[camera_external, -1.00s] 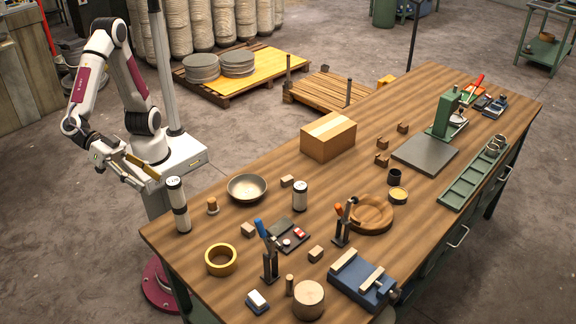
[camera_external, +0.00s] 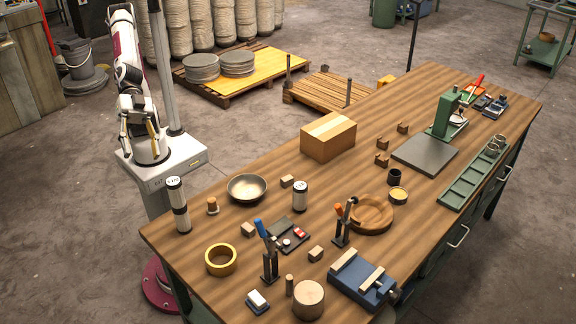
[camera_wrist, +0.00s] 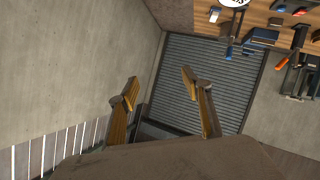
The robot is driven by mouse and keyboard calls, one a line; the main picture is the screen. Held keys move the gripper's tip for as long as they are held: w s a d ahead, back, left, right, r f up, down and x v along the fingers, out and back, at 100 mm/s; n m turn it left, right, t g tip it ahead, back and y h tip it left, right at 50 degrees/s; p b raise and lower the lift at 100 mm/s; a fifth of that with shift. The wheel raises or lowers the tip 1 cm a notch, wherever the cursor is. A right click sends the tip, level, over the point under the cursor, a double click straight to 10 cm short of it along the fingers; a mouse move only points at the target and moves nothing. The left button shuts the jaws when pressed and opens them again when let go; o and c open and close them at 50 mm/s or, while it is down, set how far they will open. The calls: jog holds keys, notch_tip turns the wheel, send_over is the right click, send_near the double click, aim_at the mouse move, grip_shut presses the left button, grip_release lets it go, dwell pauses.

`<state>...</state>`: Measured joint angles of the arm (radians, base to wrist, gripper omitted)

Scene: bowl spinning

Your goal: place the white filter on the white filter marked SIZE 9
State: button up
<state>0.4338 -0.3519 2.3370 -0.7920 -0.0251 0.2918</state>
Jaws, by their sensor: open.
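At the bench's left corner, a white filter (camera_external: 175,188) with a dark band stands upright, seemingly stacked on a second white filter (camera_external: 183,221). The SIZE 9 marking cannot be read in the external view. A white round top with dark lettering (camera_wrist: 235,2) is cut off at the upper edge of the wrist view; its text is unclear. My gripper (camera_external: 140,138) is open and empty, away from the bench near my base. Its spread fingers (camera_wrist: 160,84) show in the wrist view.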

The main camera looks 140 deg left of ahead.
jog(key=s+a+f+g+y, duration=0.2)
jog(key=s+a+f, duration=0.4)
jog(key=s+a, duration=0.3)
jog(key=s+a+f+g+y, duration=0.3)
jog(key=s+a+f, duration=0.3)
jog(key=s+a, duration=0.4)
jog(key=shift+s+a+f+m+g, duration=0.2)
jog(key=shift+s+m+g, duration=0.2)
jog(key=shift+s+g, duration=0.4)
